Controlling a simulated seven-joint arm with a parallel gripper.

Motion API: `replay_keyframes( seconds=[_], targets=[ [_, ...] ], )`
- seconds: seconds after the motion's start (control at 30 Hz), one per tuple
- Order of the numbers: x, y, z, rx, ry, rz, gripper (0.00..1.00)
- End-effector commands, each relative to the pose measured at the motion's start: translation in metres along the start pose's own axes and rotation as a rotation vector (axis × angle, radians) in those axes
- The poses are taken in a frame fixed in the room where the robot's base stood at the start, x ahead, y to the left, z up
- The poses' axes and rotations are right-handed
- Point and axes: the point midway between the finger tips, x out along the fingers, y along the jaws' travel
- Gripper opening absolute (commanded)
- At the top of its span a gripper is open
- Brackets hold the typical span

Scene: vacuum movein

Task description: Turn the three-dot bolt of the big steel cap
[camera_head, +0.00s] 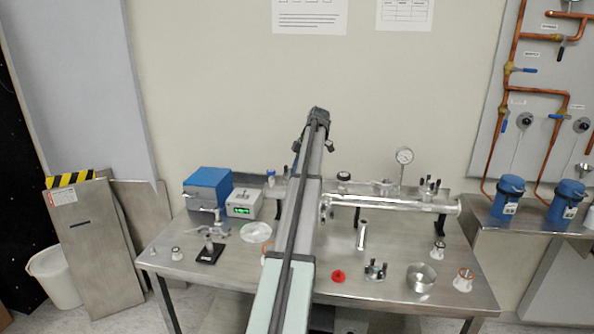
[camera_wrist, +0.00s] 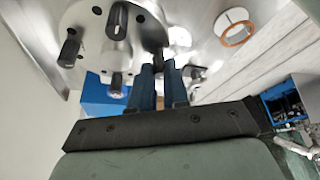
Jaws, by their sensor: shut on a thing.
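In the wrist view a big steel cap (camera_wrist: 93,22) fills the upper left, with several dark-knobbed bolts around it. My gripper (camera_wrist: 158,70) has its two blue fingers close together at the cap's right side. They are shut on a dark bolt knob (camera_wrist: 158,57), of which only the upper part shows between the fingertips. Other bolts show a black knob with a pale mark (camera_wrist: 117,20), a knob at left (camera_wrist: 70,46) and one lower down (camera_wrist: 116,82). The dots on the held knob cannot be made out. In the head view my arm hides the cap and my gripper.
A steel bench (camera_head: 390,268) carries a long steel tube (camera_head: 395,202), a pressure gauge (camera_head: 404,156), a red part (camera_head: 338,276) and a round steel cup (camera_head: 421,277). A blue box (camera_head: 208,190) stands at its back left. An orange-ringed part (camera_wrist: 236,27) lies right of the cap.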

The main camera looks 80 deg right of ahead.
Motion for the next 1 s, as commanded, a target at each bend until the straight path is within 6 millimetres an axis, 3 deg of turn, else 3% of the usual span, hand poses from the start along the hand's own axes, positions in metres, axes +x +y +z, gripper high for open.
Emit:
replay_keyframes(
  seconds=[0.73, 0.77, 0.8, 1.0],
  targets=[
    [0.0001, 0.0003, 0.0009, -0.073, -0.003, -0.031, 0.00],
    [0.0001, 0.0003, 0.0009, -0.073, -0.003, -0.031, 0.18],
    [0.0001, 0.0003, 0.0008, -0.073, -0.003, -0.031, 0.22],
    [0.0001, 0.0004, 0.0005, -0.073, -0.002, -0.031, 0.26]
  ],
)
